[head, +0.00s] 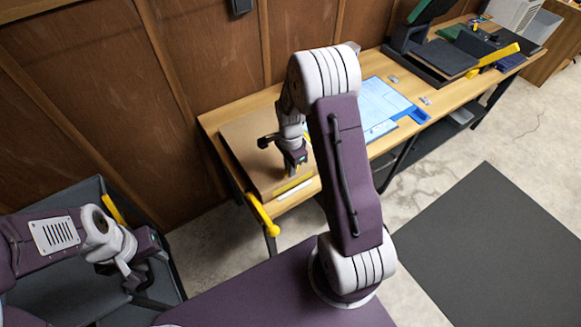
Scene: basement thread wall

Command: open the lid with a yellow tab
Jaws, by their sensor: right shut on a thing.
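A flat brown panel (250,142), which looks like the lid, lies on the left end of the wooden table. A yellow tab (293,186) shows at its front edge. My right gripper (292,171) points down at this edge and is shut, apparently on the yellow tab; its fingertips are small and the contact is partly hidden. The panel looks flat or nearly so. My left gripper (133,280) is at the lower left over a dark grey bin (60,285), away from the panel; its finger opening is unclear.
A yellow handle (262,215) sticks out at the table's front left. Blue-white sheets (382,100) lie mid-table, partly behind my arm. A dark device with a yellow bar (498,56) stands at the far right. A dark mat (490,250) covers open floor.

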